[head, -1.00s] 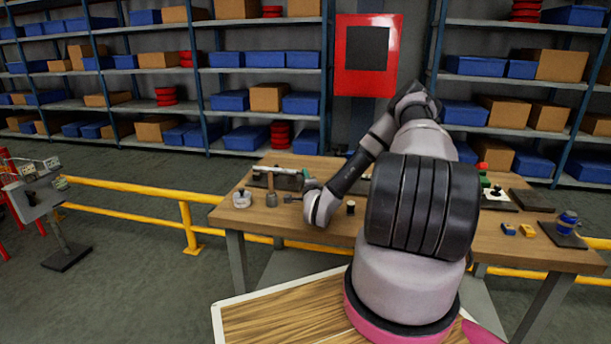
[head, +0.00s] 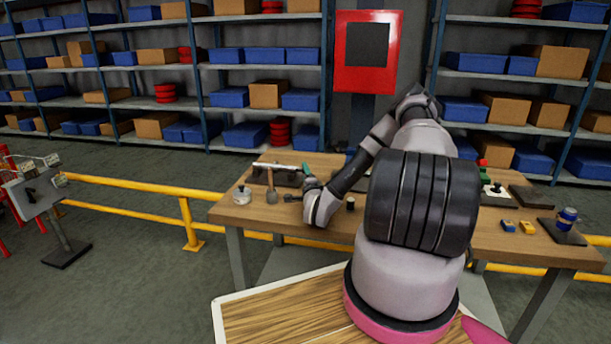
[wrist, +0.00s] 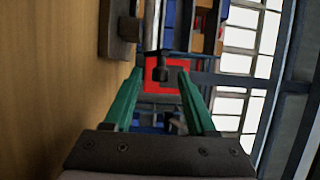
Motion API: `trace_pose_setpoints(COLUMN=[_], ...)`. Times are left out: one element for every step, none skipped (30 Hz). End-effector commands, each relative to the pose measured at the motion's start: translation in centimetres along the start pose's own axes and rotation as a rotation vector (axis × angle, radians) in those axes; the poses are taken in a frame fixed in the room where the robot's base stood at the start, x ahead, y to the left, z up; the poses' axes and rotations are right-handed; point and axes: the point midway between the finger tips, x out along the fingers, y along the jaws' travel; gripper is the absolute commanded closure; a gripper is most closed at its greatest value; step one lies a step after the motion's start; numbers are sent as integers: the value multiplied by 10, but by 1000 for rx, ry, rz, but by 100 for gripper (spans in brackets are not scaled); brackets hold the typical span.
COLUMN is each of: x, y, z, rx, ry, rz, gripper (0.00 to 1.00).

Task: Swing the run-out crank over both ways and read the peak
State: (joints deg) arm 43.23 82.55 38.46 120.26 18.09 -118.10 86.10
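On the bench's left part, a silver bar (head: 280,166) lies over a dark block (head: 287,179), with a small green part (head: 306,168) at its right end. The wrist view shows a silver shaft (wrist: 152,22) beside a dark block (wrist: 118,28), with a black knob (wrist: 160,73) at its near end. I cannot tell for sure which part is the crank. My gripper (wrist: 160,74) has its two green fingers apart. The knob appears between or just beyond the fingertips, with gaps at both sides. No peak reading is legible.
The wooden bench (head: 490,245) carries a white-and-dark round item (head: 242,196), a brown-headed item (head: 271,196), a small dark cylinder (head: 350,203) and a blue can (head: 566,218). A yellow rail (head: 130,188) runs along the floor. A red panel (head: 341,82) hangs behind.

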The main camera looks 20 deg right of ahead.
Motion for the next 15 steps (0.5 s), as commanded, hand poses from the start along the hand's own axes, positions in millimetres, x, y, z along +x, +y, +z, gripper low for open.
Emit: trace_pose_setpoints(x=[-1, -2, -4, -6, -10, -16, -20, -26, -34, -41, -48, -56, -62, -68, -75], y=[0, 0, 1, 1, 1, 1, 2, 2, 2, 2, 2, 2, 2, 2, 2], z=[0, 0, 0, 0, 0, 0, 0, -1, 0, -1, -1, -1, -1, -1, -1], rx=[0, 1, 1, 1, 1, 3, 4, 4, 4, 4, 6, 5, 6, 5, 5], ry=[0, 0, 0, 0, 0, 0, 1, 2, 1, 2, 1, 2, 2, 2, 2], rz=[0, 1, 1, 2, 2, 4, 4, 5, 6, 6, 7, 5, 6, 6, 5], gripper=[43, 43, 43, 43, 43, 43, 43, 43, 43, 43, 43, 43, 43, 43, 43])
